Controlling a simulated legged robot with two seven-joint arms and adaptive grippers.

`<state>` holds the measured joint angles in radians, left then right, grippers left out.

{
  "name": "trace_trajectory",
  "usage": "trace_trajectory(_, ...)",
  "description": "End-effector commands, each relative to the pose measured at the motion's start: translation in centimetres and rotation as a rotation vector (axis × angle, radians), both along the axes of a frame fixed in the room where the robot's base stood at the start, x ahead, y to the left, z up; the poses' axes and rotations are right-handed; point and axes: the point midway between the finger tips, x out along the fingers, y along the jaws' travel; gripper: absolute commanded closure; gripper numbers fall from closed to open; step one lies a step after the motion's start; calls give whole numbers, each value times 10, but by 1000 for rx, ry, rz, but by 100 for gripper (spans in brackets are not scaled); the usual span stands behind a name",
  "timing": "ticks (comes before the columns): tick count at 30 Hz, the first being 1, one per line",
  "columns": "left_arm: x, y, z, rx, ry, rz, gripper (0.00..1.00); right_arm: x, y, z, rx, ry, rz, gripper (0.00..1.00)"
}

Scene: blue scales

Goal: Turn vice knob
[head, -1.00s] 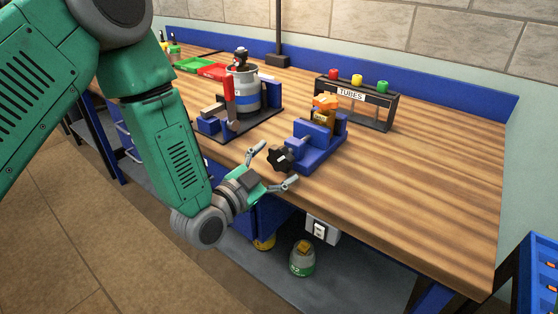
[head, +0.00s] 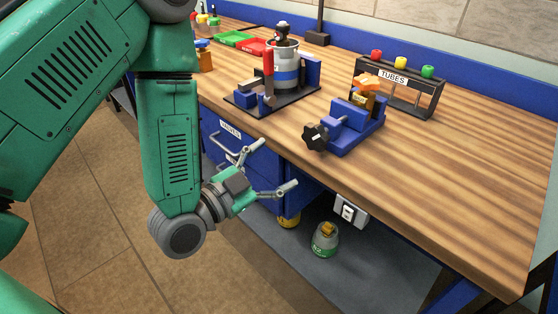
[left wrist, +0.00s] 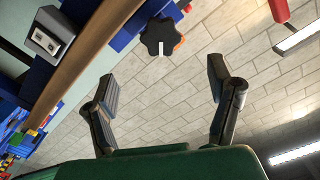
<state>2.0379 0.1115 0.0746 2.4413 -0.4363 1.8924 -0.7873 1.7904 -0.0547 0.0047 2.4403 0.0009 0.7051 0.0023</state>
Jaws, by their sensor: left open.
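The blue vice (head: 352,130) stands on the wooden bench near its front edge, with an orange-topped brown piece (head: 364,89) at its back end. Its black star-shaped knob (head: 315,137) faces the front of the bench. My left gripper (head: 275,167) is open and empty, in front of the bench edge, lower and to the left of the knob and apart from it. In the left wrist view the knob (left wrist: 161,38) shows beyond the two spread fingers, above the gap between them. My right gripper is not in view.
A clamp stand with a red handle (head: 268,62) and grey canister (head: 284,68) stands left of the vice. A tube rack (head: 400,90) stands behind it. A drawer cabinet (head: 250,160), a switch box (head: 349,211) and a bottle (head: 325,240) are below the bench top.

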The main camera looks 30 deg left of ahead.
Motion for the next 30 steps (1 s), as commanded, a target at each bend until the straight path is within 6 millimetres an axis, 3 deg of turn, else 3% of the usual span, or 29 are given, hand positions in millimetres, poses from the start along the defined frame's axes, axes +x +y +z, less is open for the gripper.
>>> trace_trajectory(6, -9, 6, -7, -267, 95, 4, 25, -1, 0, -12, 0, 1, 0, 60)
trace_trajectory(11, 1, 2, -5, -294, 101, 0, 25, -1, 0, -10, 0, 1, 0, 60)
trace_trajectory(24, 84, -28, -5, -292, 99, 1, 25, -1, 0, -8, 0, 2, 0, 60)
trace_trajectory(30, 110, -38, -5, -291, 101, 1, 25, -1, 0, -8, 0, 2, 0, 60)
